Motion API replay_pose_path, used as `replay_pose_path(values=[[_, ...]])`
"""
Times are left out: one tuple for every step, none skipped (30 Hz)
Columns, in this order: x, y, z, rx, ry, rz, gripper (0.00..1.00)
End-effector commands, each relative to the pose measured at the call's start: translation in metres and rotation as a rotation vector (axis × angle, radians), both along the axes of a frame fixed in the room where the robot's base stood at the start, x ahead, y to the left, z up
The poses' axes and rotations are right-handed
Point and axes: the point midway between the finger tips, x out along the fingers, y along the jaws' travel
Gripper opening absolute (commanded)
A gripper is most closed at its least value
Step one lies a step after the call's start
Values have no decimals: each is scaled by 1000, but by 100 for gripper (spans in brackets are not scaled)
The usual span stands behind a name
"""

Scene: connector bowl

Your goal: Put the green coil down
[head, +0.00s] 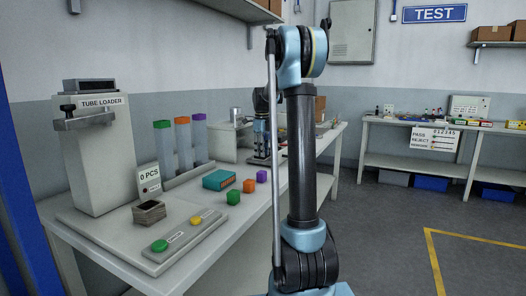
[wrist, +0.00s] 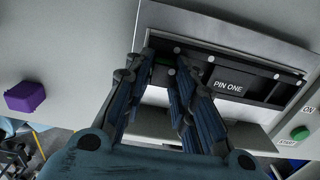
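My gripper (wrist: 166,62) is seen from above in the wrist view, its two dark fingers reaching into a long dark slot. The slot belongs to a pale fixture (wrist: 200,21) labelled PIN ONE. I cannot tell whether the coil rests on the slot floor. In the head view a separate green block (head: 233,197) lies on the bench.
A purple block (wrist: 25,95) lies left of my gripper in the wrist view. A green button (wrist: 300,133) is at the right. On the bench (head: 205,258) stand an orange block (head: 249,185), a teal box (head: 218,180) and a tube loader (head: 100,150).

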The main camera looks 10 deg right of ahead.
Motion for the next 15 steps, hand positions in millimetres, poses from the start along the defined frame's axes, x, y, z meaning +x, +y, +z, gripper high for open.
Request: replay_pose_path(values=[[-2, -1, -7, -1, 9, -1, 39], [-1, -1, -8, -1, 11, -2, 39], [0, -1, -9, -1, 12, -2, 39], [1, -2, -10, -1, 12, -2, 39], [2, -2, -10, -1, 13, -3, 39], [2, -2, -10, -1, 13, -3, 39], [2, -2, -10, -1, 12, -3, 39], [0, -2, -9, -1, 11, -3, 39], [-1, -2, -6, -1, 7, -3, 39], [-3, -2, -5, -2, 4, -3, 39], [-4, -2, -4, -2, 3, -3, 39], [-5, -2, -2, -1, 0, -3, 39], [-6, -2, -2, -2, -1, -3, 39], [-6, -3, -1, -1, -2, -3, 39], [-7, -2, 0, -2, -2, -3, 39]])
